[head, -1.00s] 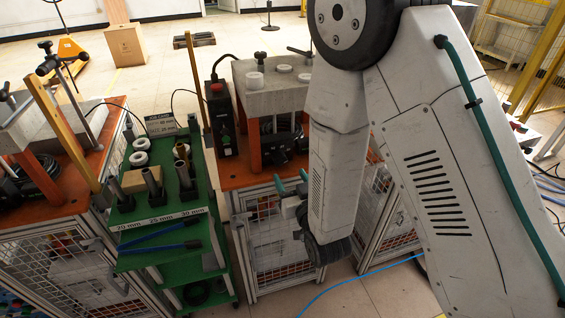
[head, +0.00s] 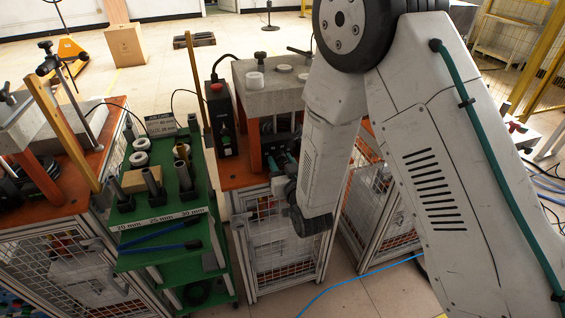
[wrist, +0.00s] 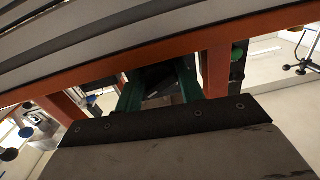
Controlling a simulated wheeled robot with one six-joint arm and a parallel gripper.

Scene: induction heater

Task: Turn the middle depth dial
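My gripper (head: 281,160) is at the front of the middle heater station, under its grey block (head: 270,95) and between the orange legs. Its two green fingers stand apart, and they also show in the wrist view (wrist: 158,82) with a dark grey shape (wrist: 162,88) between them. I cannot tell whether this shape is a dial or whether the fingers touch it. No depth dial can be made out clearly; the front of the dark unit (head: 285,128) under the block is partly hidden by my gripper and arm.
A black control box (head: 222,120) with a red button stands left of the block. A green trolley (head: 205,185) with metal cylinders and a job card (head: 160,124) stands further left. An orange beam (wrist: 140,68) passes close above my fingers. A blue cable (head: 350,277) lies on the floor.

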